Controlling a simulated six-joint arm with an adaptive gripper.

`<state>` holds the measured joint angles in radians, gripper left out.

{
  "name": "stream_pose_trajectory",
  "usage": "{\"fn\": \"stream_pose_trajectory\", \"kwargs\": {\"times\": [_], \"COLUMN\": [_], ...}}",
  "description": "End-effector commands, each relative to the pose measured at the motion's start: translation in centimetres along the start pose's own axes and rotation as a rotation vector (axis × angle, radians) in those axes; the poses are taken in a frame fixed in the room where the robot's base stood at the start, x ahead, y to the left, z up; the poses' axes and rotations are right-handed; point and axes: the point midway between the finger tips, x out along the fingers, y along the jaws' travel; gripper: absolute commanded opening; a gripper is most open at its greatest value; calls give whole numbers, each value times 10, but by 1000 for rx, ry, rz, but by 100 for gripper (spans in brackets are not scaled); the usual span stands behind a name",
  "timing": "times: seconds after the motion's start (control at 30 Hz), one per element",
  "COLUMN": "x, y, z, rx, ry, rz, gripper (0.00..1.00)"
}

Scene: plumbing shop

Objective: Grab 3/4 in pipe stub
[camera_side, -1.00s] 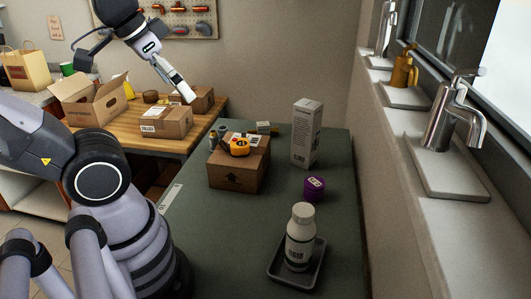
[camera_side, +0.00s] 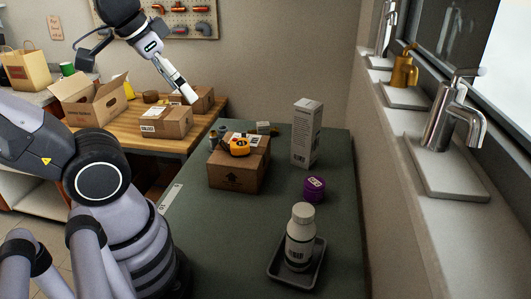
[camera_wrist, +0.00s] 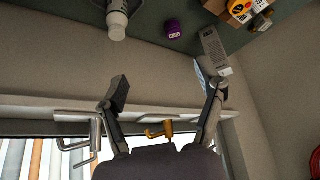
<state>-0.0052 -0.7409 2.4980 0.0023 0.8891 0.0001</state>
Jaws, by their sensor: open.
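My gripper (camera_side: 183,88) is up at the back left in the side view, above the wooden bench and far from the green table. In the wrist view my gripper (camera_wrist: 168,86) has its two fingers spread wide with nothing between them. Small, dark, upright cylindrical pieces (camera_side: 213,140) stand at the left edge of the cardboard box (camera_side: 238,170), beside the yellow tape measure (camera_side: 239,147). I cannot tell which one is the 3/4 in pipe stub. The wrist view shows the tape measure (camera_wrist: 238,6) and small brownish pieces (camera_wrist: 262,20) cut off at its top right.
A tall white carton (camera_side: 306,135), a purple tub (camera_side: 314,188) and a white bottle (camera_side: 300,235) in a grey tray (camera_side: 275,270) stand on the green table (camera_side: 230,235). Faucets (camera_side: 455,115) line the right-hand ledge. The table's front left is clear.

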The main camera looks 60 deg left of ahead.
Motion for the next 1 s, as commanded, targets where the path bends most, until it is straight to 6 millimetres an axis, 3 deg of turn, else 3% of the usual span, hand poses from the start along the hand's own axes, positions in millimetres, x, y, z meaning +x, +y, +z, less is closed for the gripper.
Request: {"fn": "stream_pose_trajectory", "kwargs": {"times": [0.17, 0.27, 0.4, 0.53, 0.67, 0.77, 0.87, 1.0], "x": [24, 53, 104, 156, 210, 251, 291, 340], "y": [-23, -54, -112, -172, -235, -280, -321, -364], "z": [-45, -85, -132, -154, -156, -142, -115, -63], "rx": [-47, -83, -124, -151, -178, -204, -237, -296], "ry": [38, 84, 156, 221, 287, 344, 403, 498], "rz": [-68, -134, -219, -281, -327, -353, -373, -396], "gripper": [69, 69, 69, 69, 69, 69, 69, 69]}}
